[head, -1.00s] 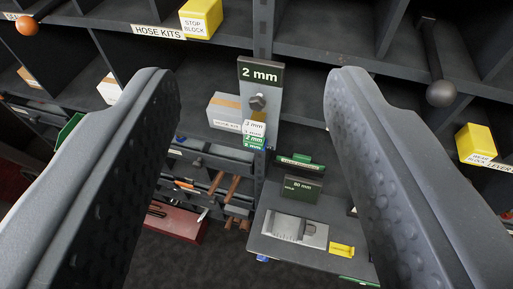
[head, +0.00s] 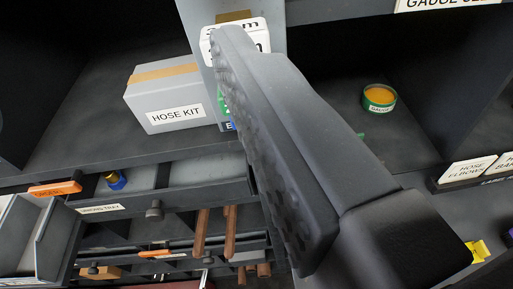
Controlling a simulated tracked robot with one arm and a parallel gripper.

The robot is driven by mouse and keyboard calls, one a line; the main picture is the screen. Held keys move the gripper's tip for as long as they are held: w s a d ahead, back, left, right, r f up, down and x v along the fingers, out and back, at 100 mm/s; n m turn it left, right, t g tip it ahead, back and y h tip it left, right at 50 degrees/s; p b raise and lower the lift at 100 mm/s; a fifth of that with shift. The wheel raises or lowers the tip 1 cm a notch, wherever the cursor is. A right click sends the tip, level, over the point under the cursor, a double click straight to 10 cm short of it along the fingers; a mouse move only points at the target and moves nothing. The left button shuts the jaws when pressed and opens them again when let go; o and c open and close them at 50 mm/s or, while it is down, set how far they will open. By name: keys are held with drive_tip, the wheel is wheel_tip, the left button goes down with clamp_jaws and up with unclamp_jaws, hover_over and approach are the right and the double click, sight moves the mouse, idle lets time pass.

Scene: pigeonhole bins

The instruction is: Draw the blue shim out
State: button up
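One dark finger of my gripper (head: 232,50) fills the middle of the view, its dimpled pad facing left. The other finger is out of the picture, so the opening cannot be seen. The fingertip overlaps a white label reading "mm" (head: 262,32) on the grey upright. Below the label, beside the finger, a green edge and a small blue piece lettered "E" (head: 229,126) show; this may be the blue shim. Most of it is hidden behind the finger, and I cannot tell whether the finger touches it.
A grey hose kit box (head: 163,88) sits in the bin left of the upright. A round green-rimmed gauge tin (head: 379,97) stands in the right bin. Drawers with a knob (head: 154,210), orange tags and brown rods lie below. A yellow tag (head: 478,251) shows lower right.

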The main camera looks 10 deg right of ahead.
drive_tip(key=d+f+m+h+b, duration=0.1)
drive_tip(key=d+f+h+b, duration=0.25)
drive_tip(key=f, duration=1.15)
drive_tip(key=x, duration=1.2)
drive_tip(key=shift+w+d+r+b, duration=0.2)
drive_tip(key=shift+w+b, duration=0.15)
drive_tip(key=shift+b, duration=0.1)
drive_tip(key=shift+h, duration=0.25)
